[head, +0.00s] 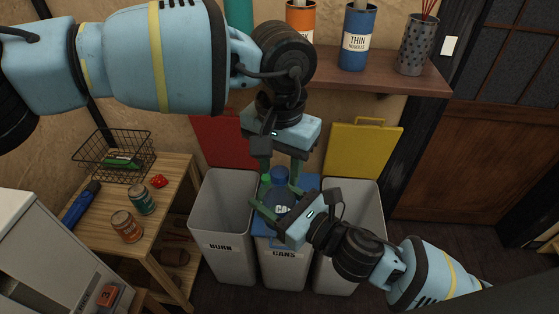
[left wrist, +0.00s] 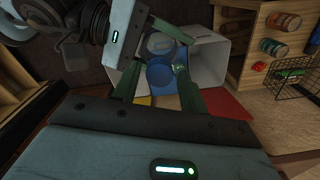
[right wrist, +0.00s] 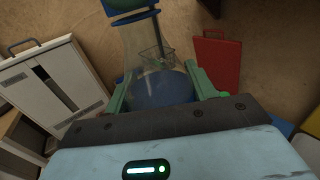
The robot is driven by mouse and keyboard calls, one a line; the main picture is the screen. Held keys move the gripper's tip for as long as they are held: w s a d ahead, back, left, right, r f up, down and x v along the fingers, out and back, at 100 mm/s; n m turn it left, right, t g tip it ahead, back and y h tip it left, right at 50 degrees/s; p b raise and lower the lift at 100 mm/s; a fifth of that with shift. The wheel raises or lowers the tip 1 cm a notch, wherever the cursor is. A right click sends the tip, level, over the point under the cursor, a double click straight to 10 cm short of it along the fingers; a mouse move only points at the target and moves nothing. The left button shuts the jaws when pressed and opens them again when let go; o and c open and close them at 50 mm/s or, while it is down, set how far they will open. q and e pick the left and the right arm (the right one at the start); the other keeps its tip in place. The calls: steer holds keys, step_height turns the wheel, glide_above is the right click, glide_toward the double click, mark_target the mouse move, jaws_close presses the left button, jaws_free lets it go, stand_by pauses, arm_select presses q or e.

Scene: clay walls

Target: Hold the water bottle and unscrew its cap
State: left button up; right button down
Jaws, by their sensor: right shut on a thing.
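A clear water bottle (head: 279,197) with a blue cap (head: 280,174) is upright above the middle bin. My right gripper (head: 272,208) is shut on the bottle's body; the right wrist view shows the bottle (right wrist: 145,50) between its fingers. My left gripper (head: 282,178) points down from above, with one finger on each side of the cap. In the left wrist view the cap (left wrist: 160,76) lies between the fingers, with a gap visible on its left side. The left gripper is open.
Three grey bins stand below, the left one (head: 225,225) marked BURN and the middle one (head: 283,268) marked CANS. A wooden table (head: 172,190) with jars and a wire basket (head: 113,155) is at left. A shelf (head: 400,75) with canisters is behind.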

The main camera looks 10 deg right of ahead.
arm_select(q)
steer(key=c, duration=0.8)
steer(key=n, duration=0.6)
jaws_close()
steer(key=n, duration=2.2)
steer(key=shift+r, duration=0.1)
steer(key=n, duration=1.2)
steer(key=shift+n, duration=0.3)
steer(key=n, duration=0.6)
steer(key=shift+d, duration=0.1)
steer(key=n, duration=0.7)
